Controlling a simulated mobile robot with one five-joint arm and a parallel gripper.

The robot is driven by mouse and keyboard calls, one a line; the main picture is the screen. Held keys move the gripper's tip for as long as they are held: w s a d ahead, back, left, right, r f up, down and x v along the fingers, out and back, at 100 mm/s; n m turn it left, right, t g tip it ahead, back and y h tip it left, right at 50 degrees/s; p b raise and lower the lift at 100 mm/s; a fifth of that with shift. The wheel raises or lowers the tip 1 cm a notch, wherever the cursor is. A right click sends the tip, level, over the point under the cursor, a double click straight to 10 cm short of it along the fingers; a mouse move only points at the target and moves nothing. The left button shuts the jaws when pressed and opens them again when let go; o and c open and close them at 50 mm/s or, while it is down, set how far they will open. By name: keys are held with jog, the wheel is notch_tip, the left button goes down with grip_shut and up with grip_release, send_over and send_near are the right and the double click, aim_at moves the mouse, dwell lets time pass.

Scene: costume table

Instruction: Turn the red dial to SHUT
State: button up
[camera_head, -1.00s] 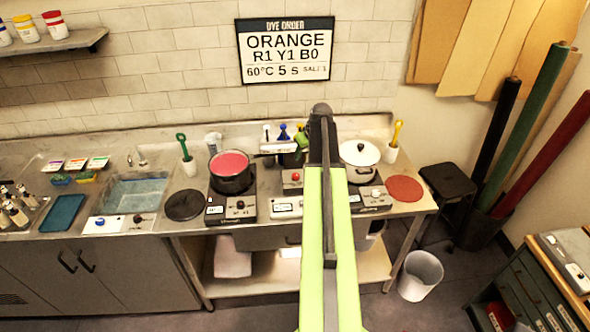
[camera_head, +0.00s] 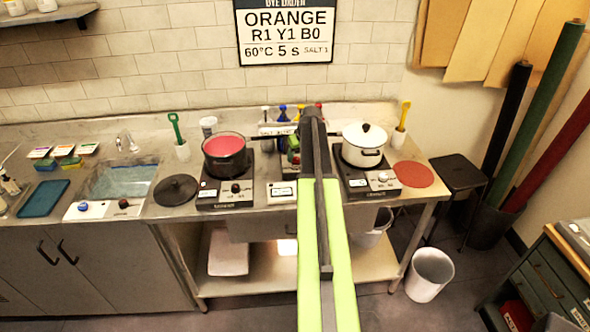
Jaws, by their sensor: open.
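A white panel (camera_head: 102,209) lies on the counter's front edge below the sink. It carries a blue dial (camera_head: 83,207) on its left and a dark reddish dial (camera_head: 123,203) on its right. The reddish dial is small, and its setting and any lettering are too small to read. My arm, with lime-green sides, rises through the middle of the picture and ends in a dark joint over the counter. My gripper is hidden behind it. The arm is well to the right of the panel.
The sink (camera_head: 122,181) is behind the panel. A black lid (camera_head: 176,190) lies to its right. A pot of red liquid (camera_head: 226,157) and a lidded white pot (camera_head: 363,145) stand on hot plates either side of my arm. A waste bin (camera_head: 430,275) stands on the floor.

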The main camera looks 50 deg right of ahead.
jog(key=shift+x, duration=0.8)
jog(key=shift+r, duration=0.1)
